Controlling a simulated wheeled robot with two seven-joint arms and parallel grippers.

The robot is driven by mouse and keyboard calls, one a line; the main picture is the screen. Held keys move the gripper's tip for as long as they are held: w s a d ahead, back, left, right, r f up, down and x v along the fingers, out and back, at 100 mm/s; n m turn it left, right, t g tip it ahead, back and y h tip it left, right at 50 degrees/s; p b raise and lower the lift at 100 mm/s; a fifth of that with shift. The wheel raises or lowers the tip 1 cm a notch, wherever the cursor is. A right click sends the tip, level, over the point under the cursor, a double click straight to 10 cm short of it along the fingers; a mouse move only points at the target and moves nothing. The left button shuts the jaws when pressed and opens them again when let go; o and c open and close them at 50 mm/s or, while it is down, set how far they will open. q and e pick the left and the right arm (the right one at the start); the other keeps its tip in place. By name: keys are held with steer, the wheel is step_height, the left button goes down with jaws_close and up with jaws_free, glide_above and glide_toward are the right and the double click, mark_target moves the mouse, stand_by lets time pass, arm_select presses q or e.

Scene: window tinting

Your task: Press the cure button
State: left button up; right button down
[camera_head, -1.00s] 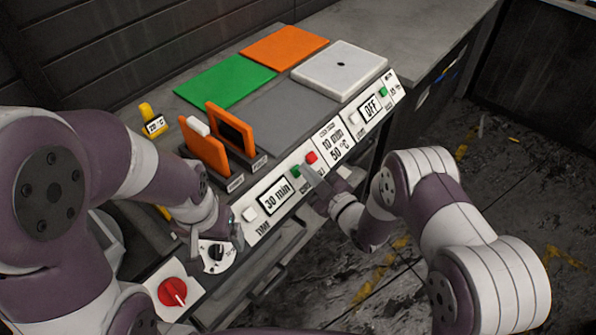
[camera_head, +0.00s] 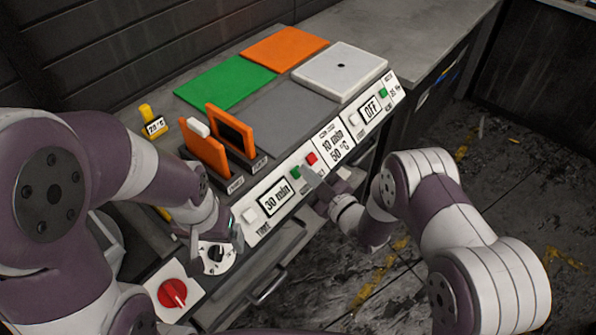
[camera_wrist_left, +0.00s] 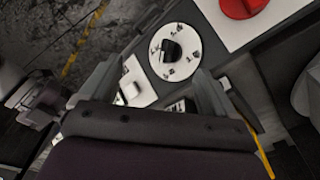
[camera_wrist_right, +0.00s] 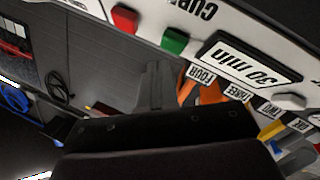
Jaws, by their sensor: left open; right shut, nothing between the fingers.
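The control panel carries a green button (camera_head: 296,172) and a red button (camera_head: 311,158) side by side, right of the "30 min" display (camera_head: 276,200). In the right wrist view the green button (camera_wrist_right: 175,40) and red button (camera_wrist_right: 124,18) are clear, with the word CURE (camera_wrist_right: 190,8) upside down at the top edge. I cannot tell which button that word names. My right gripper (camera_head: 307,174) is shut and empty, its fingertips (camera_wrist_right: 160,65) close to the green button; contact is unclear. My left gripper (camera_head: 228,224) is open above the dial (camera_head: 216,257), its fingers apart around nothing.
A red knob (camera_head: 172,293) sits at the panel's near left end. Orange upright holders (camera_head: 205,150) stand behind the panel. Green (camera_head: 226,80), orange (camera_head: 284,48) and white (camera_head: 340,70) plates lie on the bench. An "OFF" display (camera_head: 371,108) is further right.

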arm_select(q)
steer(key=shift+f, duration=0.15)
arm_select(e)
steer(key=shift+f, duration=0.1)
stand_by(0.5)
arm_select(q)
steer(key=shift+f+b, duration=0.3)
steer(key=shift+b, duration=0.1)
arm_select(e)
steer(key=shift+w+a+f, duration=0.15)
steer(key=shift+a+f, duration=0.05)
steer(key=shift+a, duration=0.05)
arm_select(q)
steer(key=shift+f+b, duration=0.45)
steer(key=shift+b, duration=0.05)
arm_select(e)
steer(key=shift+w+a+f, duration=0.2)
steer(key=shift+a+f, duration=0.05)
steer(key=shift+f, duration=0.1)
steer(key=shift+r, duration=0.1)
arm_select(q)
steer(key=shift+r+p, duration=0.6)
arm_select(e)
steer(key=shift+s+d+r, duration=0.25)
steer(key=shift+d+r, duration=0.1)
steer(key=shift+r, duration=0.15)
steer(key=shift+s+d, duration=0.15)
